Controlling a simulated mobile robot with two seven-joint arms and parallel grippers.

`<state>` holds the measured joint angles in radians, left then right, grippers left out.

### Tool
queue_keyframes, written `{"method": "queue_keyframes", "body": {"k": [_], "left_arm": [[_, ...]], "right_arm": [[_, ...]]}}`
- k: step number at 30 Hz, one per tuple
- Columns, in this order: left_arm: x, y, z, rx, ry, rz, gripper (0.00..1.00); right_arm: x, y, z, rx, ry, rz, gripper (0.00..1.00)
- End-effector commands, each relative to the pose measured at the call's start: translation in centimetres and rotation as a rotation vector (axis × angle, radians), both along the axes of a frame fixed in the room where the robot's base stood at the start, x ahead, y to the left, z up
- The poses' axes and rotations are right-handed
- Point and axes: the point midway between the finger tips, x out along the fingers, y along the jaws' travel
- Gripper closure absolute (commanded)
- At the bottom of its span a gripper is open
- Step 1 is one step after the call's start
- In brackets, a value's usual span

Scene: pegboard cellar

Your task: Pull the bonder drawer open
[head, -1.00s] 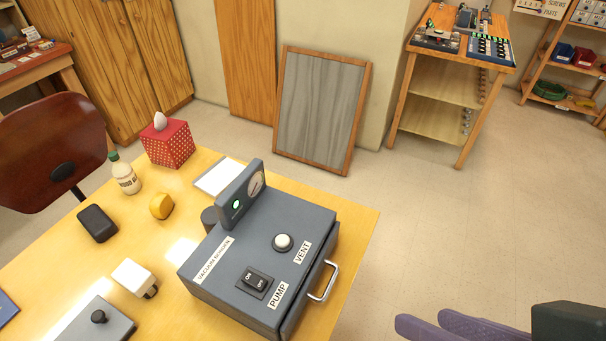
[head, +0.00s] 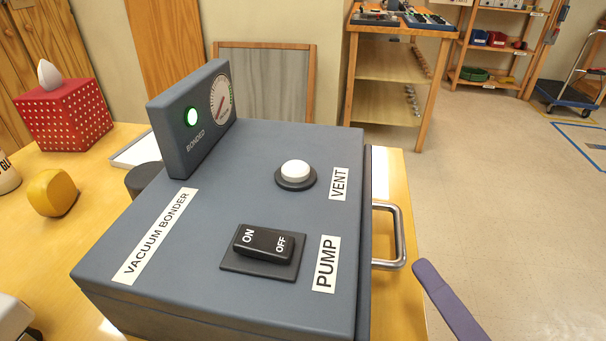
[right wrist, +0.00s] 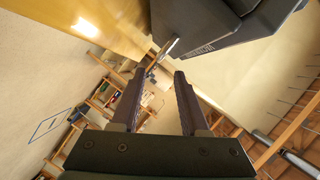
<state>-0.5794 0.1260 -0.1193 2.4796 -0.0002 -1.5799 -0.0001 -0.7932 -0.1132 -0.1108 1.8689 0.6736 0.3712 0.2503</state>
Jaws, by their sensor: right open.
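The vacuum bonder (head: 210,250) is a dark grey box on the yellow table. Its drawer front (head: 366,235) is a thin panel on the right side and sits close against the body. The silver bar handle (head: 402,238) sticks out from that panel. My right gripper (head: 448,298) shows as a purple finger just right of and below the handle, apart from it. In the right wrist view the two fingers (right wrist: 158,85) are spread and empty, with the handle (right wrist: 165,50) ahead of their tips. My left gripper is not in view.
The bonder top carries a PUMP switch (head: 265,243), a white VENT button (head: 295,171) and a gauge panel with a lit green BONDED lamp (head: 192,117). A yellow object (head: 53,193) and red dotted box (head: 64,115) are at left. Open floor (head: 500,190) lies to the right.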

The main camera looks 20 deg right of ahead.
Motion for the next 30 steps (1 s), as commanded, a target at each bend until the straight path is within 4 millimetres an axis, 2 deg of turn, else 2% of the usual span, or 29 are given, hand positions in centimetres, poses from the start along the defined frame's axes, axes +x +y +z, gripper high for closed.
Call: {"method": "queue_keyframes", "body": {"k": [5,12,17,21,29,30], "left_arm": [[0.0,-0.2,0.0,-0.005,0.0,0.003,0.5],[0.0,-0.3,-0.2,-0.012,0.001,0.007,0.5],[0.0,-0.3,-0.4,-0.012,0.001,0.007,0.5],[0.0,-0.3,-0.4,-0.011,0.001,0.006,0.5],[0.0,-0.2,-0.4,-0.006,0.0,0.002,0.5],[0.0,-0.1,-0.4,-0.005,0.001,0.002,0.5]], "right_arm": [[2.0,-0.5,-0.3,-0.001,-0.007,-0.006,0.55],[6.4,-1.4,-1.3,-0.001,-0.008,-0.005,0.55],[8.5,-1.8,-1.8,-0.001,-0.005,-0.004,0.55],[9.3,-2.0,-2.0,-0.001,-0.005,-0.004,0.55],[9.4,-2.0,-2.0,-0.002,-0.003,-0.004,0.55],[9.4,-2.0,-2.0,-0.002,-0.003,-0.004,0.59]]}}
